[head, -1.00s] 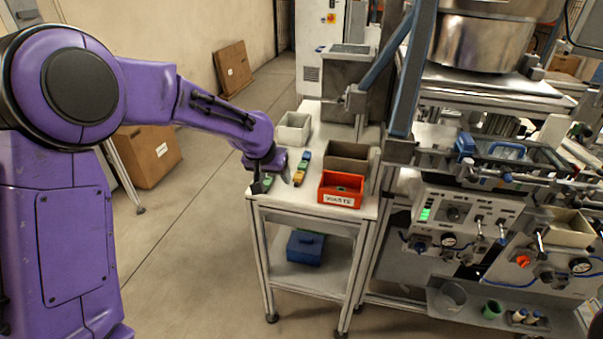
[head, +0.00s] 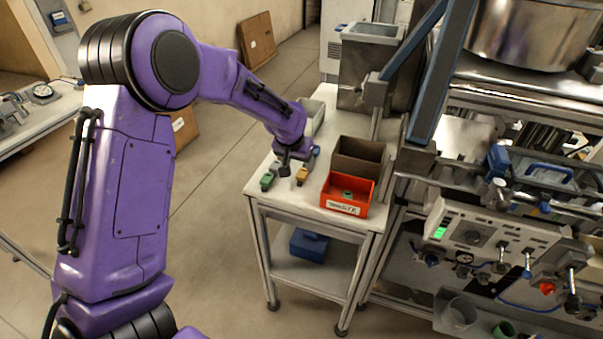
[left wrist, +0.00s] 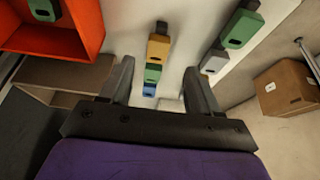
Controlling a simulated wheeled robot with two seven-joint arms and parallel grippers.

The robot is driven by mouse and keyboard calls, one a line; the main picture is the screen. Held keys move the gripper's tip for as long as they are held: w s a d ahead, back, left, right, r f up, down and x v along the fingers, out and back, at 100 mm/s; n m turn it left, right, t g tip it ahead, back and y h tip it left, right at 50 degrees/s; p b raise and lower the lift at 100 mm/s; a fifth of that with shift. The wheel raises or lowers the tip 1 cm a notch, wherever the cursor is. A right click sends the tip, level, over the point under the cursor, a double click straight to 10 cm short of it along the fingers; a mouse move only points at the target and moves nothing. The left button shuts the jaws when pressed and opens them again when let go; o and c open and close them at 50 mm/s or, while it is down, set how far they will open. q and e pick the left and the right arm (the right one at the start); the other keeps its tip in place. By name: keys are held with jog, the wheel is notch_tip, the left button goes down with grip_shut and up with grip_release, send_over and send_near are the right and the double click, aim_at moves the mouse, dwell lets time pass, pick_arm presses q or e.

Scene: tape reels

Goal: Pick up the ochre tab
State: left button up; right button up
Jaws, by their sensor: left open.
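The ochre tab (head: 302,175) lies on the white table top (head: 263,201). In the left wrist view the ochre tab (left wrist: 158,47) has a dark end piece and lies in line with a green tab (left wrist: 153,74) and a blue tab (left wrist: 149,90). My left gripper (head: 291,168) points down over this row, beside the ochre tab in the head view. In the wrist view the left gripper (left wrist: 158,72) is open and empty, its fingers on either side of the row. The ochre tab shows just beyond the fingertips, apart from them. My right gripper is not in view.
A red bin labelled WASTE (head: 365,192), with a green tab (head: 347,194) inside, stands at the front right. A brown bin (head: 355,150) is behind it. Another green tab (left wrist: 241,28) and a grey tab (left wrist: 214,61) lie right of the ochre row in the wrist view.

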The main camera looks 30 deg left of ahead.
aim_at(302, 173)
pick_arm(q)
jog(key=p+x, duration=0.1)
jog(key=x, duration=0.3)
jog(key=shift+w+d+f, duration=0.2)
jog(key=shift+a+f, duration=0.1)
jog(key=shift+f, duration=0.15)
jog(key=c, duration=1.1)
jog(key=shift+r, duration=0.1)
notch_tip(302, 173, up, 3)
jog(key=shift+w, duration=0.1)
jog(key=s+d+r, duration=0.2)
jog(key=s+r, duration=0.1)
jog(key=s, duration=0.1)
jog(key=s+d+r, duration=0.3)
jog(key=s+d+r+p, duration=0.1)
jog(key=s+d+r, duration=0.2)
jog(key=s+r, duration=0.1)
jog(key=shift+s+d, duration=0.15)
jog(key=shift+s, duration=0.15)
